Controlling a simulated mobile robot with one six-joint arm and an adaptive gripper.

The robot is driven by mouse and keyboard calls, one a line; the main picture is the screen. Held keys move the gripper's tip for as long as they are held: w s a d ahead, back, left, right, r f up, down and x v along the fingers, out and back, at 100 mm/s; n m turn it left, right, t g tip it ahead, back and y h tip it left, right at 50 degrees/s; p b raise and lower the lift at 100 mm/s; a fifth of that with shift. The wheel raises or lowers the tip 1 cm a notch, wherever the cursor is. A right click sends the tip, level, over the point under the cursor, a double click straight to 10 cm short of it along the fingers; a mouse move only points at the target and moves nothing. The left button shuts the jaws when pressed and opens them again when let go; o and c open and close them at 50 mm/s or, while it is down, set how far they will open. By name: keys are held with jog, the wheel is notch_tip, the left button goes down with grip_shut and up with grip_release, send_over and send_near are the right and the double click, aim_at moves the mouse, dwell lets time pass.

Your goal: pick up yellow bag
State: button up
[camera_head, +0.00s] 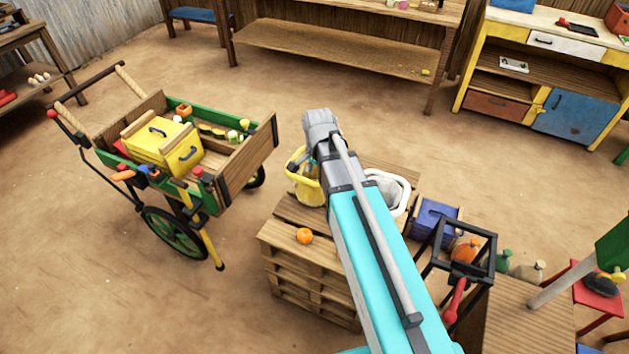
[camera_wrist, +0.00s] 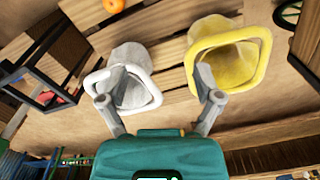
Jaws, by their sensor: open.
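The yellow bag (camera_head: 301,188) stands on the wooden pallet stack, partly hidden behind my arm in the head view. In the wrist view the yellow bag (camera_wrist: 233,66) is at upper right, its rim loop facing the camera. My gripper (camera_wrist: 148,78) is open, with its fingers wide apart. Its right finger overlaps the left lower edge of the yellow bag; whether they touch cannot be told. The fingers are largely hidden in the head view.
The pallet stack (camera_head: 290,243) also bears an orange (camera_head: 304,236) and the white bag (camera_head: 403,194). A blue crate (camera_head: 435,218) and a black frame (camera_head: 487,262) stand to the right. A cart (camera_head: 238,180) with a yellow box stands left. Open floor lies behind the pallets.

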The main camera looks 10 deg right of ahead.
aim_at(302, 178)
jog(key=w+a+f+m+b, duration=0.1)
jog(key=w+m, duration=0.5)
jog(key=m, duration=0.1)
jog(key=w+a+f+m+b, duration=0.1)
jog(key=w+a+f+m, duration=0.1)
jog(key=w+m, duration=0.5)
jog(key=shift+m+b, duration=0.4)
jog(key=shift+m, duration=0.1)
notch_tip(302, 178, down, 9)
jog(key=b, duration=0.8)
jog(key=shift+r+b, duration=0.2)
jog(key=shift+b, duration=0.1)
jog(key=shift+f, duration=0.1)
jog(key=shift+w+f+b, duration=0.2)
jog(key=shift+f+b, duration=2.3)
jog(key=shift+b, duration=0.1)
jog(key=shift+c, duration=0.3)
grip_shut()
